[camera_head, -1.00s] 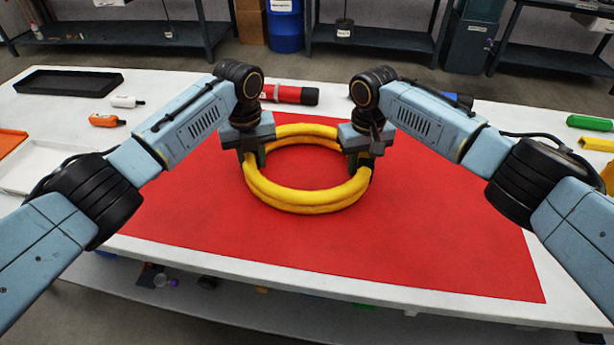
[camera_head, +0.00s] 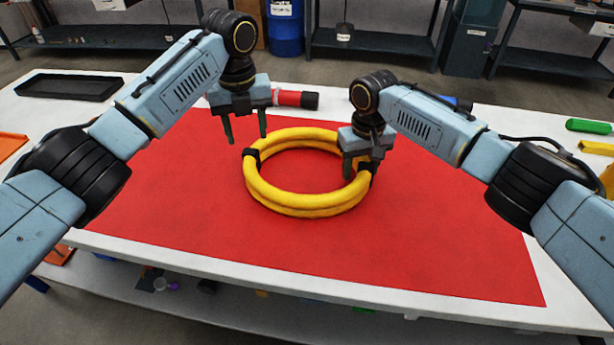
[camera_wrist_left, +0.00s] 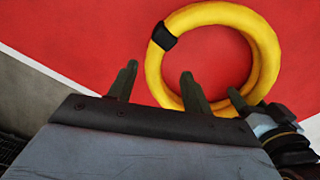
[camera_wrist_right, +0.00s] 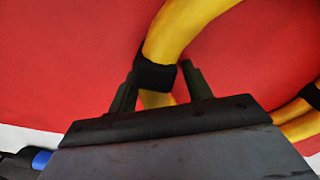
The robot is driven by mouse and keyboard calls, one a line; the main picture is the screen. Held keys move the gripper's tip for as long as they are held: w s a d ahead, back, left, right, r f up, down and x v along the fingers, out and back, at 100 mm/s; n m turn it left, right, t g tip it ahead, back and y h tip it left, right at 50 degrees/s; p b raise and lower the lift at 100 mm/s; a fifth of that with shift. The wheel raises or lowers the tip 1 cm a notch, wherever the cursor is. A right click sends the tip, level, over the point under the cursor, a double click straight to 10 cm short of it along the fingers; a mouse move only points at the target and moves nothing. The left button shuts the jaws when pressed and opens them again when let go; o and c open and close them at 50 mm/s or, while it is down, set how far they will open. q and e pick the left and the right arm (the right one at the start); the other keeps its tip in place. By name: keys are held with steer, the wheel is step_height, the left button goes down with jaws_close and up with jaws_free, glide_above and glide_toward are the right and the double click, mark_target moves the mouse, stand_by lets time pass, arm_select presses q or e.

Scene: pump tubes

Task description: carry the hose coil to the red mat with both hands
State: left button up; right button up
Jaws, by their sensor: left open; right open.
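The yellow hose coil (camera_head: 305,209) with black bands lies flat on the red mat (camera_head: 430,235). It also shows in the left wrist view (camera_wrist_left: 262,50) and the right wrist view (camera_wrist_right: 185,27). My left gripper (camera_head: 246,138) is open and empty, raised above the mat to the left of the coil, apart from it. My right gripper (camera_head: 360,168) is at the coil's right side. In the right wrist view its open fingers (camera_wrist_right: 160,90) stand on either side of the tube at a black band (camera_wrist_right: 155,73).
A red cylinder with a black end (camera_head: 297,99) lies behind the coil. A black tray (camera_head: 70,86) is at the back left of the white table. A green piece (camera_head: 588,126) and a yellow piece (camera_head: 597,147) lie at the right. The front of the mat is clear.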

steer(key=shift+r, duration=0.4)
arm_select(q)
step_height(320, 180, up, 3)
steer(key=shift+f, duration=0.1)
arm_select(e)
step_height(320, 180, up, 11)
steer(key=shift+r, duration=0.1)
stand_by(0.3)
